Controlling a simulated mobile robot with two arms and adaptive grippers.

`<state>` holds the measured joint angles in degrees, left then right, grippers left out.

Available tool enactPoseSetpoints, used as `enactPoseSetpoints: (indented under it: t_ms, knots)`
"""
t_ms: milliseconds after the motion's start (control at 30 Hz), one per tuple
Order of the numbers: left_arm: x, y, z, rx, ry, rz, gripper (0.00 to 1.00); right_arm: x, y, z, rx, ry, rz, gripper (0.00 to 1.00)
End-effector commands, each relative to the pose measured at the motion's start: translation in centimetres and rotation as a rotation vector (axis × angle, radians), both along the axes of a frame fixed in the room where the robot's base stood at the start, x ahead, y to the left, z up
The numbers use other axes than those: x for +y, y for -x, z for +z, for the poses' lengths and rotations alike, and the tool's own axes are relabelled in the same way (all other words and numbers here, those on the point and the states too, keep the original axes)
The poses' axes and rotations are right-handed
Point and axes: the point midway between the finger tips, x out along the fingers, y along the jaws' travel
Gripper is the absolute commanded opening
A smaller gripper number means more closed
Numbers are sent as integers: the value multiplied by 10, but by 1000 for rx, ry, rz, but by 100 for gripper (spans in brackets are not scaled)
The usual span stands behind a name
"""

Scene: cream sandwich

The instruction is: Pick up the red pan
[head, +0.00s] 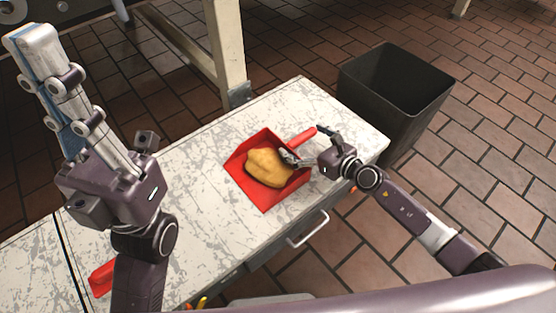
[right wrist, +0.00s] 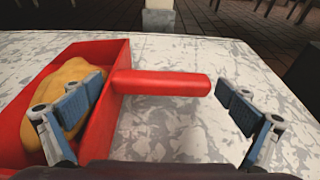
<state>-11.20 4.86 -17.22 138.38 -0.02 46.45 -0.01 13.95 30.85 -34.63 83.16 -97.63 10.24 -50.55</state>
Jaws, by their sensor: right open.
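The red pan (head: 262,197) sits on the white worn table, its straight red handle (head: 301,138) pointing up and right. A yellow-brown lump (head: 268,167) lies in the pan. My right gripper (head: 307,145) is open at the pan's right side. In the right wrist view, the pan (right wrist: 112,58) is at left and its handle (right wrist: 160,83) runs sideways ahead of and between the fingers of the right gripper (right wrist: 160,95). The left finger overlaps the pan; the right one is past the handle's end. My left gripper (head: 60,90) is raised at left, away from the pan; its finger gap is unclear.
A dark open bin (head: 395,95) stands on the tiled floor beyond the table's right end. A red object (head: 102,280) lies at lower left, partly hidden by my left arm. The table (head: 200,165) left of the pan is clear. A drawer handle (head: 308,230) sticks out in front.

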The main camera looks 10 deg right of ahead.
Motion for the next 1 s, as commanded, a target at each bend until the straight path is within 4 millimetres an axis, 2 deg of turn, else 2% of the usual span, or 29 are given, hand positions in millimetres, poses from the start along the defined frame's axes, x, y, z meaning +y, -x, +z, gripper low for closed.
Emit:
enactPoseSetpoints:
  t_ms: [67, 433, 767, 1000]
  knots:
    - [0, 0, 0, 0, 0, 0, 0, 0, 0, 0, 0, 0, 0, 96]
    - [0, 0, 0, -1, 1, 0, 0, 0, 1, -1, 1, 2, 0, 55]
    - [0, 0, 0, 5, -1, 0, 0, 0, 1, 1, 2, 2, 0, 55]
    - [2, 1, -2, 47, 3, -2, 0, 0, 1, 18, 1, 1, 0, 54]
